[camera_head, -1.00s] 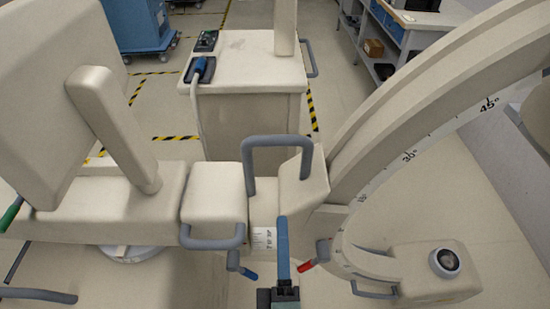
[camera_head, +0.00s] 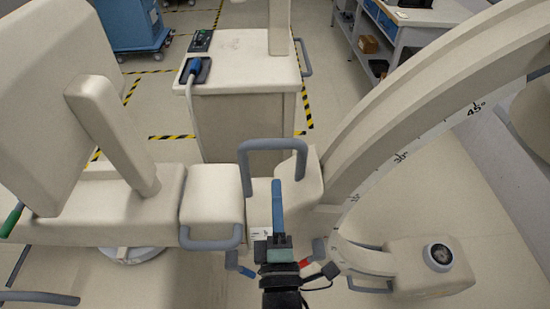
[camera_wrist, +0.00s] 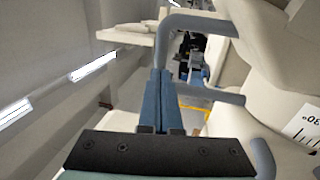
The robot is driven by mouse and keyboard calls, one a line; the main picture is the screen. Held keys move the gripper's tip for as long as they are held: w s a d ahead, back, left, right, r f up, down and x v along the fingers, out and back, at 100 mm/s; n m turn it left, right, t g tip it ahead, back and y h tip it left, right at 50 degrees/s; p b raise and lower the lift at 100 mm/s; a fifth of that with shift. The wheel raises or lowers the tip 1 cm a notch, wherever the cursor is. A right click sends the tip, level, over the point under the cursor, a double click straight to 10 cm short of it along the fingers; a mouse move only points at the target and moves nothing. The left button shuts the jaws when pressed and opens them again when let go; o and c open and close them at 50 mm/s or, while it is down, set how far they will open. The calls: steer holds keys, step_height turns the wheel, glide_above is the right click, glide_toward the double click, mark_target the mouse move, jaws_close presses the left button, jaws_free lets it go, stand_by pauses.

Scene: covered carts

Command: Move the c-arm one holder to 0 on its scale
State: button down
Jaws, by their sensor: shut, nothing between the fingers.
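The large cream C-arm arc (camera_head: 430,90) curves up to the right, with 30° and 45° readable on its scale (camera_head: 400,157). The cream holder block (camera_head: 312,180) sits at its lower left end, beside a grey U-shaped handle (camera_head: 272,145). My gripper (camera_head: 277,183) is shut and empty, its blue fingers pointing up in front of the holder, below the handle. In the wrist view the fingers (camera_wrist: 160,72) are together, close to a grey handle (camera_wrist: 195,22); contact cannot be told. The scale (camera_wrist: 307,120) shows at the right edge there. The 0 mark is not readable.
A cream box with a grey handle (camera_head: 212,240) is at left. A cream cart (camera_head: 242,70) stands behind.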

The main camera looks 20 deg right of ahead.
mark_target(275, 149)
steer(key=shift+p+x, duration=0.65)
steer(key=shift+x, duration=2.7)
